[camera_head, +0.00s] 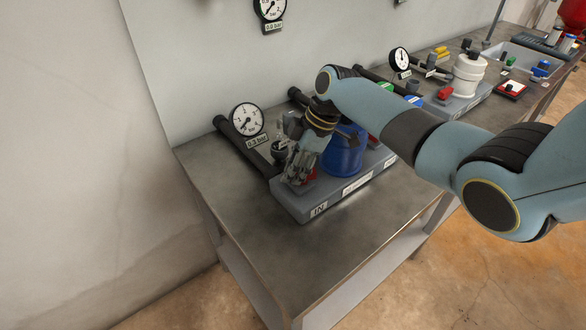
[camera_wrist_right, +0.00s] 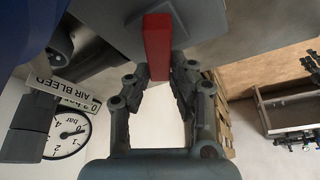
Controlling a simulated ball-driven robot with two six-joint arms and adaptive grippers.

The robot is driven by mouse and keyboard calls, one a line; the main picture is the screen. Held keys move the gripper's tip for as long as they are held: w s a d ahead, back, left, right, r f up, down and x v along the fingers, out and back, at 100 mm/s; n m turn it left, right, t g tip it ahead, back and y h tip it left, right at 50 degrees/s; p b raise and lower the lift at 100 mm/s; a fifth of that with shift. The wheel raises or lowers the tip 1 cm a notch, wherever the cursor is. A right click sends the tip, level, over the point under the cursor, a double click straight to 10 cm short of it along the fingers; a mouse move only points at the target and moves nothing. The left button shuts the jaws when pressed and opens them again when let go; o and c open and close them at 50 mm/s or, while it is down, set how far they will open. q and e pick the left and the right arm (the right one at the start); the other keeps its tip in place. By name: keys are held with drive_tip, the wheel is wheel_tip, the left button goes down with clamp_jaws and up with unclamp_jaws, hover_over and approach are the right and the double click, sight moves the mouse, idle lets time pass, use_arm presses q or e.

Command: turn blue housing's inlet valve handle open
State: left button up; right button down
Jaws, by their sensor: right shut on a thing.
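The blue housing (camera_head: 343,153) stands on a grey base block (camera_head: 303,209) with an "IN" label at its near left end. My right gripper (camera_head: 299,170) is at the inlet end, left of the housing, pointing down. In the right wrist view the gripper (camera_wrist_right: 159,80) has its fingers closed on the red handle (camera_wrist_right: 157,45). Part of the red handle (camera_head: 310,173) shows beside the fingers in the head view. My arm and gripper hide most of the inlet valve. My left gripper is not in view.
A gauge (camera_head: 247,119) labelled 0.3 bar stands behind the gripper, with dark pipes near it. A white housing (camera_head: 468,73) with another red handle (camera_head: 445,93) stands farther right. The metal bench (camera_head: 225,195) is clear at its left and front.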

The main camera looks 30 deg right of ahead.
sight(313, 170)
idle(0.3)
drive_tip(key=c, duration=1.2)
unclamp_jaws()
drive_tip(key=v, duration=1.2)
drive_tip(key=shift+o, duration=0.5)
